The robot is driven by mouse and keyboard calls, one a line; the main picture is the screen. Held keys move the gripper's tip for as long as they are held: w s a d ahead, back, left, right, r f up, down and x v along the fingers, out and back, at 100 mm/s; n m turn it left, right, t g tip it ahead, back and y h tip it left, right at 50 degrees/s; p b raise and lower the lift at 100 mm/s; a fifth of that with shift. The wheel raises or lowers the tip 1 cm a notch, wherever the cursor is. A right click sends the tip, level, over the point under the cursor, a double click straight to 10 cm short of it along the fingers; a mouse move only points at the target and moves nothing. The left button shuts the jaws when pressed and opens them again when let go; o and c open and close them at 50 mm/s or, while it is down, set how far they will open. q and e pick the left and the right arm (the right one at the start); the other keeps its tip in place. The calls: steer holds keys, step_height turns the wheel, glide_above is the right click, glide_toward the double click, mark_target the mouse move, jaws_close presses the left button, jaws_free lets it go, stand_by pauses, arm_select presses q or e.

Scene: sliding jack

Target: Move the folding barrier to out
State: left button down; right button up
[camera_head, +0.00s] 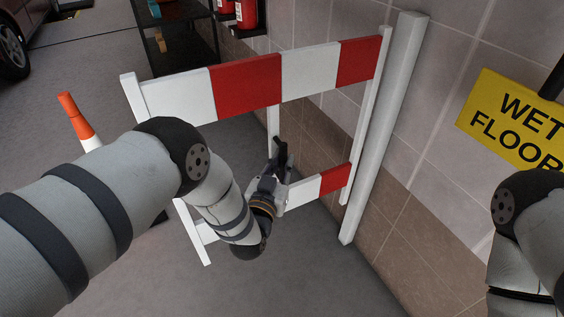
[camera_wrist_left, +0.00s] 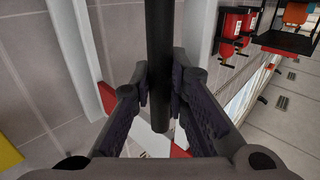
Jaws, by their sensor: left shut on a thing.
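The folding barrier (camera_head: 246,83) has red and white boards on white posts. It stands upright beside the tiled wall in the head view. My left gripper (camera_head: 281,158) is at the barrier's middle, near its centre post and just above the lower board. In the left wrist view, the fingers (camera_wrist_left: 160,92) are closed around a black upright bar (camera_wrist_left: 160,40). How that bar joins the barrier is hidden. Parts of the barrier show behind the fingers. My right arm shows at the right edge of the head view, but its gripper is out of view.
A thick white post (camera_head: 385,130) stands against the wall, close to the barrier's right end. A yellow wet floor sign (camera_head: 520,118) is at right. An orange and white cone (camera_head: 75,115) stands at left. A dark shelf (camera_head: 170,30) and red extinguishers (camera_head: 246,14) are behind. Grey floor lies in front.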

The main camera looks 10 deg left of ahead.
arm_select(q)
steer(key=shift+d, duration=0.2)
steer(key=c, duration=1.7)
jaws_free()
steer(key=shift+o, duration=0.8)
steer(key=shift+w+d, duration=0.1)
steer(key=shift+s+a, duration=0.2)
steer(key=shift+s, duration=0.2)
steer(key=s+a, duration=0.1)
steer(key=s, duration=1)
steer(key=shift+a, duration=0.3)
steer(key=shift+s, duration=0.1)
